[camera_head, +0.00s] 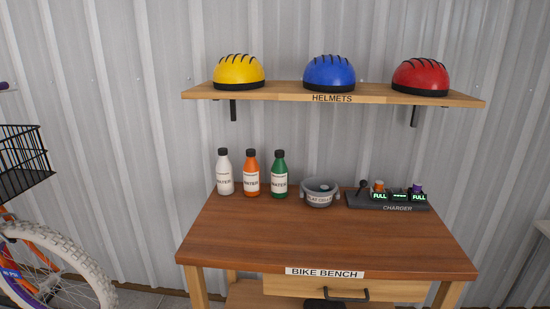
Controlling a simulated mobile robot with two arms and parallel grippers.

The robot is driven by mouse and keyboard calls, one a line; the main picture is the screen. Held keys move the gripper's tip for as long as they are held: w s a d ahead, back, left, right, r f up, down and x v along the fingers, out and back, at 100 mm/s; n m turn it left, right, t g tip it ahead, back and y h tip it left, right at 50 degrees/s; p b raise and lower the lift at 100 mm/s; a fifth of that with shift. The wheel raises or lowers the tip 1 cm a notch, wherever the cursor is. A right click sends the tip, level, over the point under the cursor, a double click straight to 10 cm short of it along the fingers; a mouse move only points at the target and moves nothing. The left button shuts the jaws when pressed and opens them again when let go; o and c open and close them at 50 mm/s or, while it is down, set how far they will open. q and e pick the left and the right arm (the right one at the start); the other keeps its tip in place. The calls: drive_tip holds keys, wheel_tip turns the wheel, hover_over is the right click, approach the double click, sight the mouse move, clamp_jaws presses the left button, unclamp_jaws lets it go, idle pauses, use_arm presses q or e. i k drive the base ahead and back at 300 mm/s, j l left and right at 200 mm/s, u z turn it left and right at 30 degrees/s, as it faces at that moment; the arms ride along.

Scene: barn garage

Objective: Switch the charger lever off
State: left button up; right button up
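The charger (397,208) is a dark grey strip at the back right of the wooden bike bench. Its lever (361,187) is a small black stick with a round knob at the charger's left end. The lever looks tilted, but I cannot tell which position is off. Two green displays on the charger read FULL, with a smaller green light between them. An orange cell (378,184) and a purple cell (417,188) stand in the charger. Neither of my grippers is in view.
A grey flat-cells tub (319,201) stands just left of the charger. White, orange and green water bottles (251,175) stand further left. The helmet shelf (331,98) overhangs the back. The bench top's front (320,240) is clear. A bicycle (55,262) stands left.

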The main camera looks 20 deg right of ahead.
sight(363, 183)
drive_tip(key=z, duration=1.2)
